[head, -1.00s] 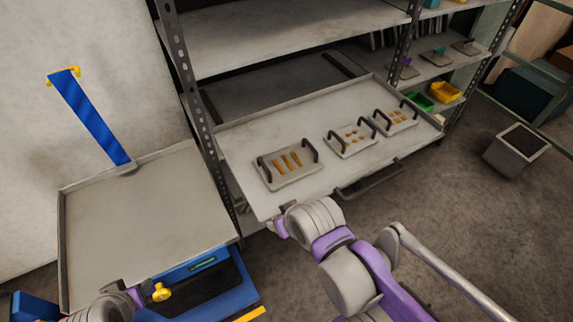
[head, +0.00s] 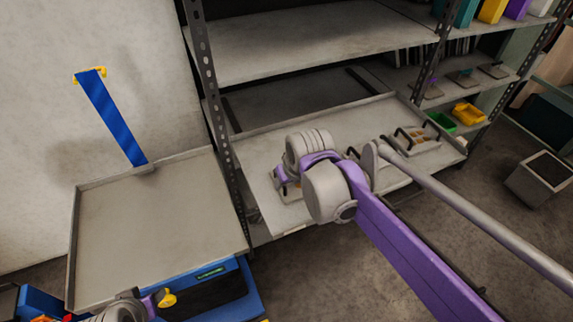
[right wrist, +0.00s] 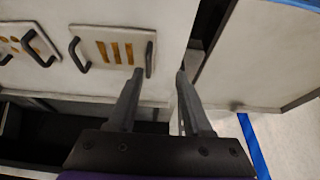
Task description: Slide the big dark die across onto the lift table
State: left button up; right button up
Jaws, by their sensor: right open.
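The nearest die, a grey plate with three gold bars and dark handles, lies on the pulled-out shelf (head: 262,155). In the head view my right arm largely hides it; it shows clearly in the right wrist view (right wrist: 92,42). It looks light grey, not dark. My right gripper (right wrist: 158,73) is open, with the die's right handle showing between or just behind its fingertips; contact cannot be told. The lift table (head: 160,215), with its bare grey top, stands left of the shelf. My left gripper (head: 150,300) is low at the lift table's front, its fingers unclear.
A smaller die (head: 415,140) lies at the shelf's right; another between is mostly hidden by my arm. A perforated rack post (head: 222,130) stands by the gap between shelf and lift table. A blue upright (head: 112,118) rises behind the lift table. A grey bin (head: 540,180) stands right.

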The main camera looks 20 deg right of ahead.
send_over(291, 193)
jog(key=a, duration=0.2)
jog(key=f, duration=0.2)
jog(key=shift+g, duration=0.4)
jog(key=b+x, duration=0.5)
jog(key=x, duration=0.5)
jog(key=shift+f+b, duration=0.3)
jog(key=shift+b, duration=0.1)
jog(key=shift+w+f, duration=0.35)
pick_arm(q)
jog(key=s+f, duration=0.4)
jog(key=f, duration=0.5)
jog(key=shift+g, duration=0.4)
pick_arm(e)
grip_shut()
